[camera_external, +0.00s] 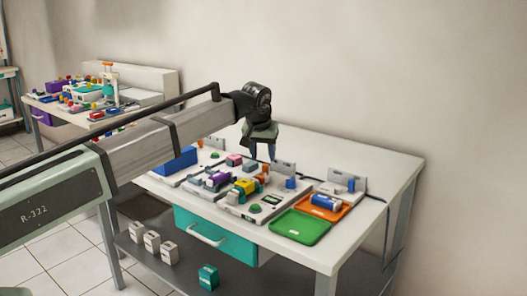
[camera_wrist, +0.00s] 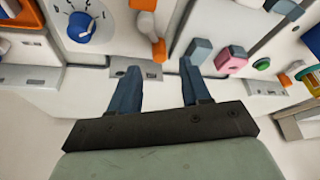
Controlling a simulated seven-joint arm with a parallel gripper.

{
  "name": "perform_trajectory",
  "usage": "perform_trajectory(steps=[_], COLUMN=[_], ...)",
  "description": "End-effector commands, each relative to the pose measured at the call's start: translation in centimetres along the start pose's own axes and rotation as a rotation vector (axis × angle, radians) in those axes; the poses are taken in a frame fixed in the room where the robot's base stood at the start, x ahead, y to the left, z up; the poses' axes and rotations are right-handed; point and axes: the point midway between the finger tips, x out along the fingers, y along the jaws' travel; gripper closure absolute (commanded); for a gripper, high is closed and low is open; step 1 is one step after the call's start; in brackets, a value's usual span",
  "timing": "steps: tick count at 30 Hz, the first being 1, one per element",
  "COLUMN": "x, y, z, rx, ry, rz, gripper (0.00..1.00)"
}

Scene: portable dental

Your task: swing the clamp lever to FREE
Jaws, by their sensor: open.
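My gripper (camera_external: 261,157) hangs over the back part of the table, its two blue fingers apart with nothing between them. It also shows in the wrist view (camera_wrist: 159,66), with the fingers reaching over the back edge of the panels. An orange and white lever-like part (camera_wrist: 146,22) lies just beyond the left finger, apart from it. A blue knob (camera_wrist: 82,26) sits on a marked white dial to its left. I cannot tell for certain which part is the clamp lever, and no FREE label is readable.
A yellow block (camera_external: 246,186) and a purple part (camera_external: 217,180) stand on the panels. A green tray (camera_external: 300,227) and an orange tray (camera_external: 336,212) lie at the right.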

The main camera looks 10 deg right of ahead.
Motion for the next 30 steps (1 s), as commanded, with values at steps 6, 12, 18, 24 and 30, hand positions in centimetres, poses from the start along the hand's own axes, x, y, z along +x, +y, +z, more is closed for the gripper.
perform_trajectory(steps=[6,12,18,24,30], x=[-4.2,-6.9,-8.2,-8.4,-8.4], y=[0.0,0.0,0.0,0.0,0.0], z=[0.0,0.0,0.0,0.0,0.0], rx=[0.000,0.000,0.000,0.000,0.000], ry=[0.001,0.001,-0.001,-0.001,-0.001], rz=[0.000,0.000,-0.001,-0.001,-0.001], gripper=[0.53,0.53,0.53,0.53,0.53])
